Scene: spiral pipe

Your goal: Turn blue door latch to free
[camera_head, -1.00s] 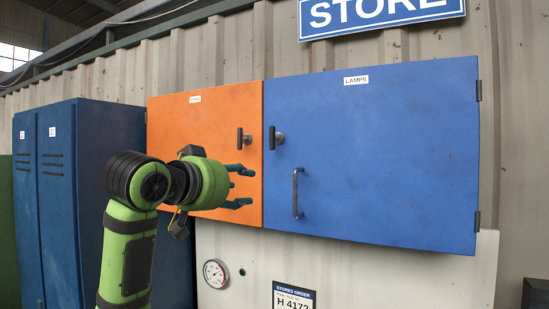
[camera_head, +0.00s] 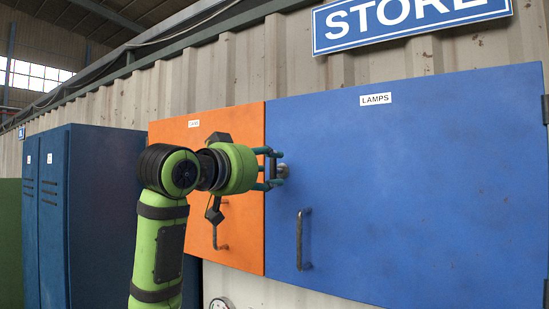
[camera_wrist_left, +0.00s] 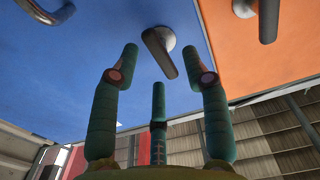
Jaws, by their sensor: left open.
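The blue door (camera_head: 400,190), labelled LAMPS, looks flush with the cabinet front. Its latch, a dark lever on a round metal boss, is mostly hidden behind my left gripper (camera_head: 271,168) in the head view; only the grey boss (camera_head: 283,171) shows. In the left wrist view the latch lever (camera_wrist_left: 160,54) runs lengthwise with a slight tilt. My left gripper (camera_wrist_left: 161,66) also shows there, its three fingers open and spread, with the lever's end between two fingertips. I see no clear contact. My right gripper is not in view.
The blue door's bar handle (camera_head: 301,240) stands out below the latch. The orange door (camera_head: 175,130) is beside it, with its own handle (camera_head: 218,232) and latch (camera_wrist_left: 268,18). Blue lockers (camera_head: 100,210) stand at the left. A STORE sign (camera_head: 410,20) hangs above.

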